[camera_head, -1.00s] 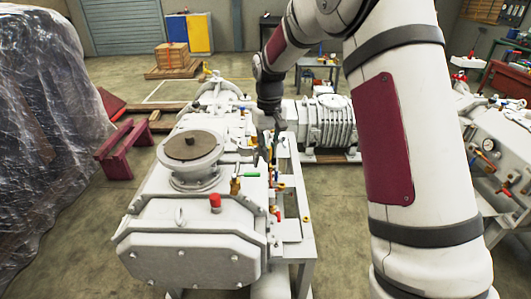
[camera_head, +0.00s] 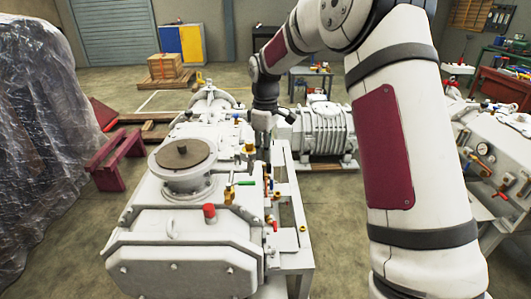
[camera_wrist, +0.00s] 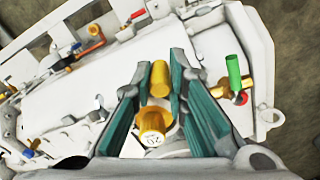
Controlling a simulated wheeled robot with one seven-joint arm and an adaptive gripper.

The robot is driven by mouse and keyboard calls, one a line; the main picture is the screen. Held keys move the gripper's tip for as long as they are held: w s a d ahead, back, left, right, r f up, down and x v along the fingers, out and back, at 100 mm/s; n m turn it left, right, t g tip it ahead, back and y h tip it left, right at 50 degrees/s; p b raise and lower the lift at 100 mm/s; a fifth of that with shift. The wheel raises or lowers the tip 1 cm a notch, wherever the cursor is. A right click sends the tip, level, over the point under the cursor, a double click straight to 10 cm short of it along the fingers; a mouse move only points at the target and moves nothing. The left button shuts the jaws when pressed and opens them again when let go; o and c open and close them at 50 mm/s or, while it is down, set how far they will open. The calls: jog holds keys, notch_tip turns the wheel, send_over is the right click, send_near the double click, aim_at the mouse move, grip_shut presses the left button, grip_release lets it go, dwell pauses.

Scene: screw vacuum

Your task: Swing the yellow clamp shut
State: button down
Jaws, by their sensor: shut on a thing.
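My gripper (camera_head: 264,150) hangs over the right side of the white vacuum machine (camera_head: 185,225). In the wrist view my gripper (camera_wrist: 160,68) has its teal pads on both sides of a yellow cylinder, which looks like part of the yellow clamp (camera_wrist: 160,80). A yellow knob marked 20 (camera_wrist: 152,122) shows closer to the camera, between the fingers. In the head view a yellow part (camera_head: 249,148) shows just left of the fingers. The exact contact and the clamp's hinge are hidden.
A green-handled valve (camera_wrist: 234,75) is right of the fingers, and its handle (camera_head: 246,183) shows in the head view. A red cap (camera_head: 209,213) and a round brown-topped flange (camera_head: 182,155) are on the machine. A second machine (camera_head: 495,160) stands at right.

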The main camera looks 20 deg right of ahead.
jog(key=shift+w, duration=0.15)
dwell(0.4)
jog(key=c, duration=1.6)
grip_release()
jog(key=shift+o, duration=0.2)
notch_tip(320, 180, up, 12)
